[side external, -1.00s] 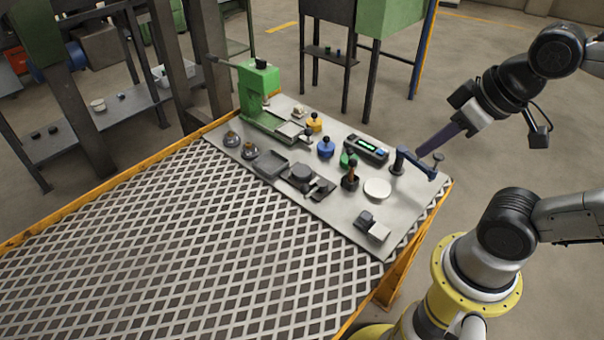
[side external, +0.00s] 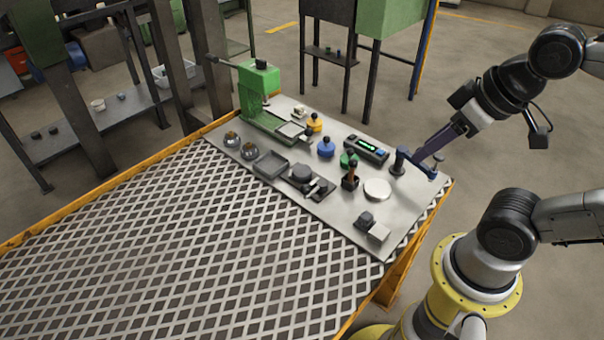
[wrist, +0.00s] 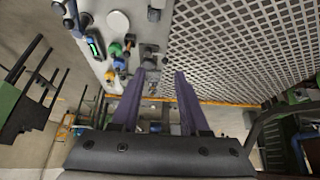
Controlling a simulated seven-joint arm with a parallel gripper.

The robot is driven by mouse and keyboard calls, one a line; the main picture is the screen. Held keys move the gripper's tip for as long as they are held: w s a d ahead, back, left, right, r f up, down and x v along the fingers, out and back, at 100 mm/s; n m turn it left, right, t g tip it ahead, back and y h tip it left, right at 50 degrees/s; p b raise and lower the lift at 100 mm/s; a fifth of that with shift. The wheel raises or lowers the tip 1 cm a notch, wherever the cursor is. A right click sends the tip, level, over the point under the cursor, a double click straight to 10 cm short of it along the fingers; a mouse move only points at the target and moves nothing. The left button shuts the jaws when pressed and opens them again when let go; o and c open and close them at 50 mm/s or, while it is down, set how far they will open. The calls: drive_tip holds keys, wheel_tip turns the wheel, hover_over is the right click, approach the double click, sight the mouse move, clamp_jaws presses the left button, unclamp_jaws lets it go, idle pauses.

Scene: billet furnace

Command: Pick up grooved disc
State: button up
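Two discs lie on the grey work plate (side external: 335,215). One is a pale flat disc (side external: 377,189), also seen in the wrist view (wrist: 118,22). The other is a dark round disc (side external: 302,172) on a dark base near the plate's middle. Grooves cannot be made out on either, so I cannot tell which is the grooved disc. My gripper (side external: 422,157) has long purple fingers and points down left, overlapping the blue stand at the plate's right end in the side view. In the wrist view my gripper (wrist: 164,70) is open, with nothing between its fingertips.
The blue clamp-like stand (side external: 412,164) rises at the plate's right end. A green press (side external: 259,88) stands at the far left end. A digital meter (side external: 367,148), yellow and blue knobbed weights and small blocks crowd the plate. The mesh table (side external: 180,240) is clear.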

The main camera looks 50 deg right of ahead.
drive_tip(key=o, duration=0.8)
drive_tip(key=w+r+n, duration=0.1)
drive_tip(key=w+r, duration=0.5)
drive_tip(key=w, duration=0.2)
drive_tip(key=g, duration=0.6)
hover_over(302, 171)
drive_tip(key=f, duration=2.7)
drive_tip(key=shift+d+f, duration=0.25)
drive_tip(key=shift+f, duration=0.05)
drive_tip(key=shift+a+f, duration=0.15)
drive_tip(key=shift+f, duration=3.05)
